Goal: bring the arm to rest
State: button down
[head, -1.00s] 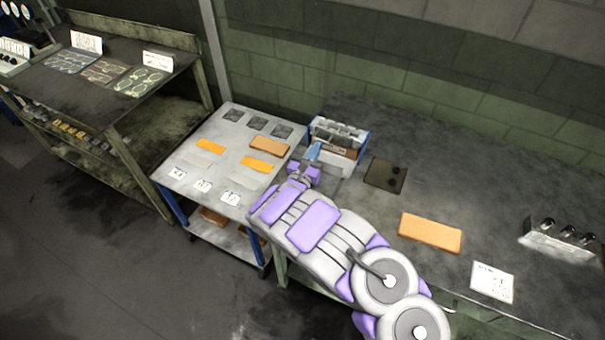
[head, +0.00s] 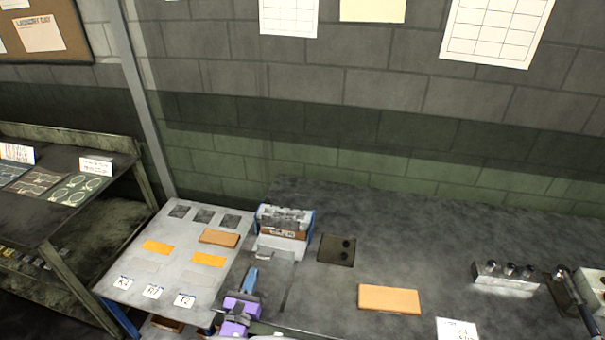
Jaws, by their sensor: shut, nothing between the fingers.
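My gripper (head: 249,283) is at the bottom of the head view, left of centre. It looks shut, with nothing seen between its narrow blue-grey fingers. The purple and grey wrist (head: 239,308) shows behind it, and the rest of my arm is almost wholly below the frame. The gripper is over the near left end of the dark workbench, on the near side of the blue-sided box (head: 284,232). A gap shows between the fingertips and that box.
A light-topped cart (head: 222,262) with orange pieces and number cards adjoins the workbench (head: 450,275) on the left. A dark plate (head: 336,250), an orange block (head: 389,299) and a metal block with knobs (head: 505,278) are on the bench. A block wall (head: 400,120) stands behind.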

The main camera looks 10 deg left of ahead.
jog(key=w+d+r+m+g+h, duration=0.3)
jog(key=d+r+m+h, duration=0.5)
jog(key=d, duration=0.5)
jog(key=w+d+r+m+g+h, duration=0.3)
jog(key=d+r+m+h, duration=0.3)
jog(key=d+r, duration=0.65)
jog(key=s+d+r+m+g+h, duration=0.2)
jog(key=s+d+m+g, duration=0.15)
jog(key=d, duration=0.35)
jog(key=s+d+r+m+g+h, duration=0.1)
jog(key=s+d+r+m+g, duration=0.15)
jog(key=d+g, duration=0.35)
jog(key=s+d+m+g+y, duration=0.4)
jog(key=s+d+m, duration=0.15)
jog(key=s, duration=0.45)
jog(key=s+d+m+g+y, duration=0.35)
jog(key=s+d+m, duration=0.2)
jog(key=s, duration=0.55)
jog(key=s+a+f+m+t+y, duration=0.1)
jog(key=s+a+m+y, duration=0.3)
jog(key=s+a+y, duration=0.6)
jog(key=s+a, duration=0.2)
jog(key=s, duration=0.1)
jog(key=shift+s+a+f, duration=0.25)
jog(key=shift+a+f, duration=0.05)
jog(key=shift+y, duration=0.25)
